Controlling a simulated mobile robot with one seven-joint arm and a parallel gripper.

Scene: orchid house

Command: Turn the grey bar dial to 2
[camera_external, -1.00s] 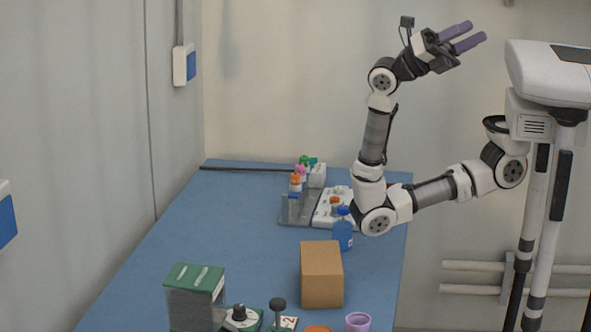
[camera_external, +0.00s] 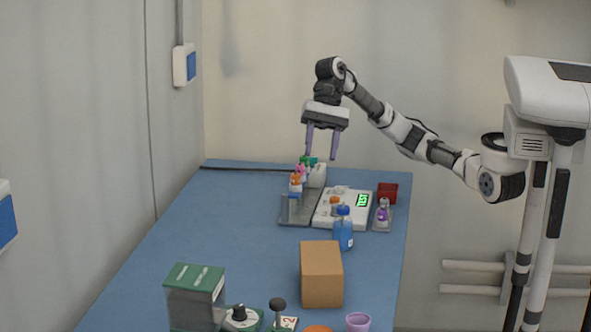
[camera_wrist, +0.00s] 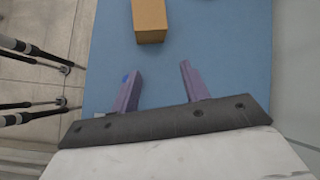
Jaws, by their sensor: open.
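My gripper (camera_external: 321,155) is open and empty. Its two purple fingers point down, high above the far end of the blue table, and they also show in the wrist view (camera_wrist: 156,85). A dial (camera_external: 240,316) with a dark knob on a pale disc and green base stands at the near edge, far from my gripper. A white panel (camera_external: 350,215) with small knobs and a lit green display lies below and slightly right of my gripper. I cannot tell which knob is the grey bar dial, nor read its setting.
A brown box (camera_external: 321,275) and a blue bottle (camera_external: 343,230) stand nearer than the panel. A grey rack (camera_external: 290,217) with colourful-topped items is left of the panel; a purple flask (camera_external: 382,215) and red block (camera_external: 387,191) are right. The table's left middle (camera_external: 200,230) is clear.

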